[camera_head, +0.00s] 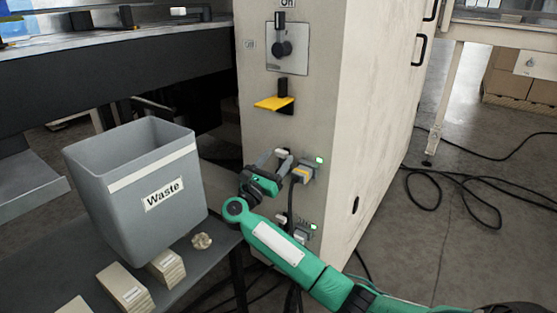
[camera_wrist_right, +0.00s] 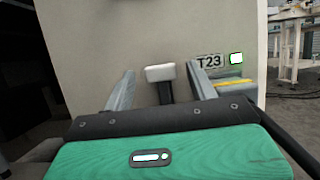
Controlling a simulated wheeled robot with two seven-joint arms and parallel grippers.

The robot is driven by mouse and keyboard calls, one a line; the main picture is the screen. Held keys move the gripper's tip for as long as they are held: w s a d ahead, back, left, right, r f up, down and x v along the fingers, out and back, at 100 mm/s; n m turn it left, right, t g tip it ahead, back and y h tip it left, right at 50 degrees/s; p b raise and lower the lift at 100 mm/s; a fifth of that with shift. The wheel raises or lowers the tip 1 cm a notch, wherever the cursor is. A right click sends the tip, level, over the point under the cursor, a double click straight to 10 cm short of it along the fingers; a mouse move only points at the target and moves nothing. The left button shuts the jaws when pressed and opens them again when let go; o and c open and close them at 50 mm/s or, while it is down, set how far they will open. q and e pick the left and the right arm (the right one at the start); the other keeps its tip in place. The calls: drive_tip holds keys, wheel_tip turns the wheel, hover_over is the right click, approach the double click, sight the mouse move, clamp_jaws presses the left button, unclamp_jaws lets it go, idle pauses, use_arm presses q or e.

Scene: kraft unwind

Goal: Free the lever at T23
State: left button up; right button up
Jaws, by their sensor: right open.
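The T23 label (camera_wrist_right: 209,62) is on the pale cabinet face in the right wrist view, beside a lit green lamp (camera_wrist_right: 236,58). The lever (camera_wrist_right: 160,73) has a whitish block head on a dark stem. It shows between the two fingers of my right gripper (camera_wrist_right: 162,88), with gaps visible on both sides. The right finger partly covers a grey connector with a yellow strip (camera_wrist_right: 232,84). In the head view my right gripper (camera_head: 270,164) is open at the upper connector (camera_head: 302,172), and the lever's pale head (camera_head: 282,153) shows at its fingertips. My left gripper is out of view.
Above are a yellow handle (camera_head: 275,103) and a rotary switch (camera_head: 283,48). A grey Waste bin (camera_head: 130,210) stands left. Black cables hang near the connectors and lie on the floor.

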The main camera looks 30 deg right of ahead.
drive_tip(key=shift+w+d+r, duration=0.25)
drive_tip(key=shift+d, duration=0.3)
drive_tip(key=shift+d+r, duration=0.1)
clamp_jaws()
